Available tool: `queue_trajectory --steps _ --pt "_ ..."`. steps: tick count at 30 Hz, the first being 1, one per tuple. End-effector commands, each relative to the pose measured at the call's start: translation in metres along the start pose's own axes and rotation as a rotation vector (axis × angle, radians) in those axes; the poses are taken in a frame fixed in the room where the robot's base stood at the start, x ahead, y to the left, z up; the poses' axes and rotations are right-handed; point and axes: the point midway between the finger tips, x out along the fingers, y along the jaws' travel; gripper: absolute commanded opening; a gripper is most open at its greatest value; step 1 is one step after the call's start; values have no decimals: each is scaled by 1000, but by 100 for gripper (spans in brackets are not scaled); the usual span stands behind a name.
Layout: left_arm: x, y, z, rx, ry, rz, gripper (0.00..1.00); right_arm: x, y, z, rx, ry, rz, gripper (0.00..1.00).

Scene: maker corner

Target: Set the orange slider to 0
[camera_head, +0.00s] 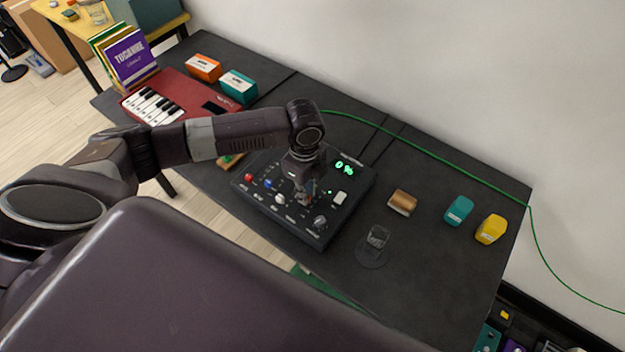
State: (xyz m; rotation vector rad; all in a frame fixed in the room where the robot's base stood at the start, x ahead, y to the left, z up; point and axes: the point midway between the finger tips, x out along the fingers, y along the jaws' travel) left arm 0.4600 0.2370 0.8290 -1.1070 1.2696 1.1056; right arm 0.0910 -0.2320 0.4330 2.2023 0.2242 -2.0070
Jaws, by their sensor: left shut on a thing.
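The black control panel (345,205) lies on the dark table. It carries red, blue and white knobs, and a white slider cap (340,198) shows at its right. Its green display (345,167) appears to read 0%. My left gripper (307,192) points down over the middle of the panel and is shut at the panel's surface, on what seems to be the orange slider. The slider itself is mostly hidden by the fingers, so its exact place along its track cannot be seen. My right gripper is not in view.
A red keyboard (190,92), an orange box (203,68) and a teal box (238,87) stand at the left. A glass (377,237), a wooden piece (402,202), a teal block (458,210) and a yellow block (491,229) stand right. A green cable (430,153) crosses the back.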

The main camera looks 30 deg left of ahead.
Motion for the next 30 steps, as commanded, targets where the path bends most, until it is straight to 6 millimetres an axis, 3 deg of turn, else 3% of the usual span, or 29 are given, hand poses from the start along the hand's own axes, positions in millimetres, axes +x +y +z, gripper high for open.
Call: queue_trajectory --steps 1,7,20,21,24,30 --pt "-6 13 1 1 -2 9 0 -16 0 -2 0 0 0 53" --pt "-4 41 0 0 -1 7 0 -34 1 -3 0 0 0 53" --pt "0 48 0 1 0 7 0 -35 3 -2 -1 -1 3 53" --pt "0 48 0 1 0 8 17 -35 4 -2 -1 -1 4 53" --pt "0 48 0 1 0 7 28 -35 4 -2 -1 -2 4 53" --pt "0 47 0 1 0 5 30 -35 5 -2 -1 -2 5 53"
